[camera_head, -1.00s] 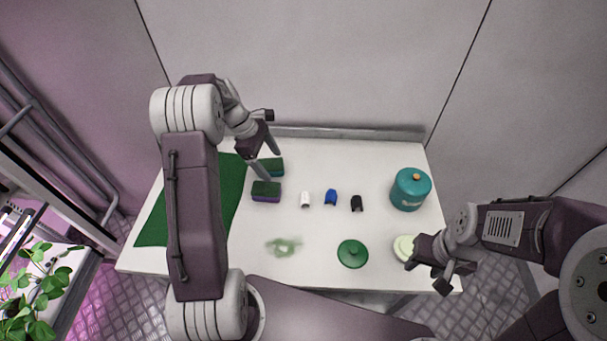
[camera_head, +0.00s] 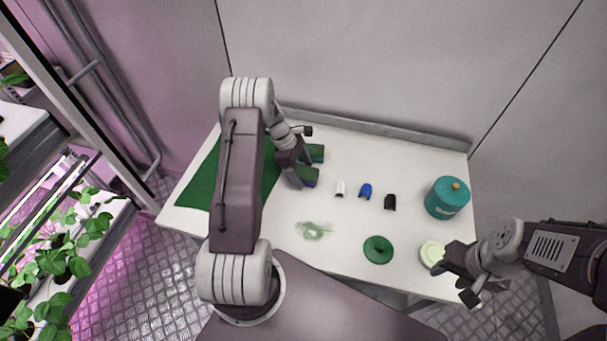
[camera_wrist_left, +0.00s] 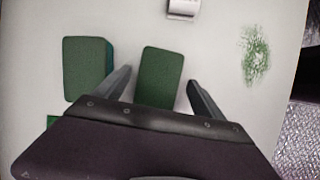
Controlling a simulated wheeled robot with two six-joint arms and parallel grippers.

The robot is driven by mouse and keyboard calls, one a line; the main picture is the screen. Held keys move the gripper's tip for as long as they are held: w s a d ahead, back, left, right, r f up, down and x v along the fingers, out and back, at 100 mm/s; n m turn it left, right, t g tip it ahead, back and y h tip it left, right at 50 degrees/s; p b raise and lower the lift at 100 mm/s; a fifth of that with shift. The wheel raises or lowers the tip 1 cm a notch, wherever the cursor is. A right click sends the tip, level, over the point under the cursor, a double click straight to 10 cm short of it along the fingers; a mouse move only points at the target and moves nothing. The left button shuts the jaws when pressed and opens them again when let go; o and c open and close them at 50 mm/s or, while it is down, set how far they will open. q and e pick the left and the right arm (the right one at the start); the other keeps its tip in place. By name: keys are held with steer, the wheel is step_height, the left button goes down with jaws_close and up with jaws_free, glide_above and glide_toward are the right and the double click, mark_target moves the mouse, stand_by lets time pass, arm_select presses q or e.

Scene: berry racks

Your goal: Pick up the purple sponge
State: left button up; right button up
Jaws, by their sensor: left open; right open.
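The purple sponge (camera_head: 309,178) has a green top and a purple lower part, and it lies on the white table (camera_head: 335,262). In the left wrist view its green top (camera_wrist_left: 161,72) shows between the two fingers. My left gripper (camera_head: 299,171) is open around the sponge, with one finger on each side. I cannot tell if the fingers touch it. A second sponge (camera_head: 317,152), green with a teal side, lies just behind it; it also shows in the left wrist view (camera_wrist_left: 85,68). My right gripper (camera_head: 457,284) is open and empty at the table's front right.
White (camera_head: 341,188), blue (camera_head: 365,191) and black (camera_head: 390,202) small items lie right of the sponge. A teal canister (camera_head: 446,200), a green lid (camera_head: 378,249), a pale round item (camera_head: 432,252) and a green smear (camera_head: 313,231) are further around. A green mat (camera_head: 200,182) is at left.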

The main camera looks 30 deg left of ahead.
arm_select(q)
steer(key=shift+w+d+f, duration=0.25)
steer(key=shift+d+f, duration=0.1)
steer(key=shift+f, duration=0.25)
steer(key=shift+s+a, duration=0.1)
steer(key=shift+r, duration=0.1)
steer(key=shift+f, duration=0.3)
steer(key=c, duration=1.4)
